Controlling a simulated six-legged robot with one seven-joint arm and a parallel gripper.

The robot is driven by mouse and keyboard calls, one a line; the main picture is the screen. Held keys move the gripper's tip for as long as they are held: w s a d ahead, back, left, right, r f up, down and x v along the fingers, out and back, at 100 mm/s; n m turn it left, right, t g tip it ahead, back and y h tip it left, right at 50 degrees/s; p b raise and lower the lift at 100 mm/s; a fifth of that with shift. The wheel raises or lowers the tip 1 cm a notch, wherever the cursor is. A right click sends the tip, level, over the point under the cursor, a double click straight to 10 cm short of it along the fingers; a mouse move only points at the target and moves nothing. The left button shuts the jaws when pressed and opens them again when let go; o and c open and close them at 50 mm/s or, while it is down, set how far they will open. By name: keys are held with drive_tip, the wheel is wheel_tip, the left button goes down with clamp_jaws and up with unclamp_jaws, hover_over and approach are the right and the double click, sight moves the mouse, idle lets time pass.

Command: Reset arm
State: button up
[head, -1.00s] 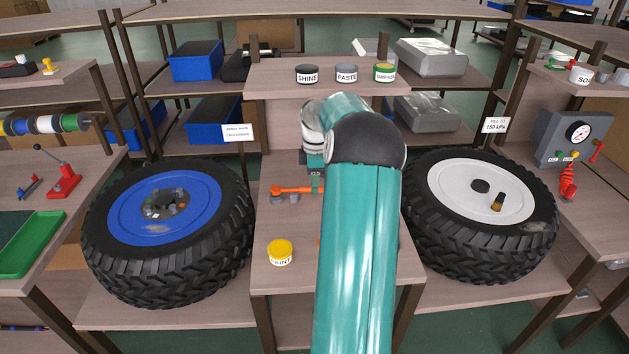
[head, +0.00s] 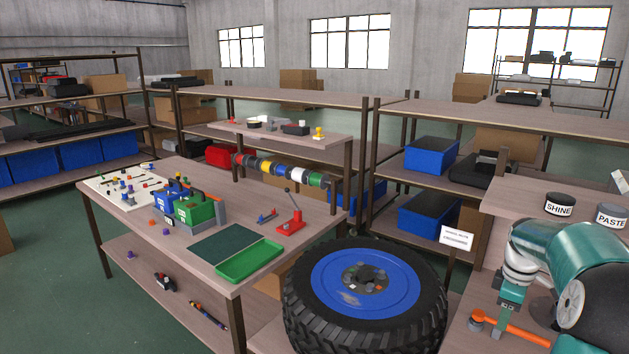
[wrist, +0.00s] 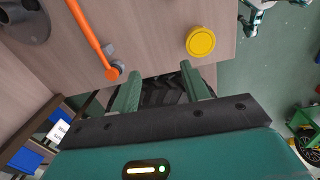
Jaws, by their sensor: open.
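My gripper shows in the wrist view (wrist: 166,88) with its two green fingers spread apart and nothing between them. It hangs over the edge of the middle table, with a dark tyre tread below the gap. In the head view my teal arm is folded at the right edge, and the gripper's fingers are hard to make out there. An orange-handled tool (head: 510,328) lies on the table by my wrist; it also shows in the wrist view (wrist: 92,38). A yellow-lidded paint pot (wrist: 200,42) stands to the right of the fingers in the wrist view.
A blue-rimmed wheel (head: 320,283) lies flat at lower centre. A table (head: 150,215) with a green tray (head: 249,261), a red lever press (head: 291,222) and small parts stands left. SHINE (head: 559,205) and PASTE (head: 611,216) tins sit on a raised shelf. Green floor is open at left.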

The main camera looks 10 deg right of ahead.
drive_tip(key=s+a+r+m+t, duration=0.1)
drive_tip(key=a+r, duration=0.2)
drive_tip(key=a, duration=0.6)
drive_tip(key=s+a+r+m+t+h, duration=0.1)
drive_tip(key=a+r, duration=0.3)
drive_tip(key=a, duration=0.4)
drive_tip(key=s+a+r+m, duration=0.1)
drive_tip(key=a+r+m, duration=0.15)
drive_tip(key=a, duration=0.65)
drive_tip(key=s+a+m+t+y, duration=0.1)
drive_tip(key=s+a+m+t, duration=0.2)
drive_tip(key=s+a, duration=0.9)
drive_tip(key=shift+s+a+y, duration=0.25)
drive_tip(key=shift+a+y, duration=0.05)
drive_tip(key=shift+a, duration=0.9)
drive_tip(key=shift+f, duration=0.1)
drive_tip(key=shift+c, duration=1.1)
drive_tip(key=shift+d, duration=0.2)
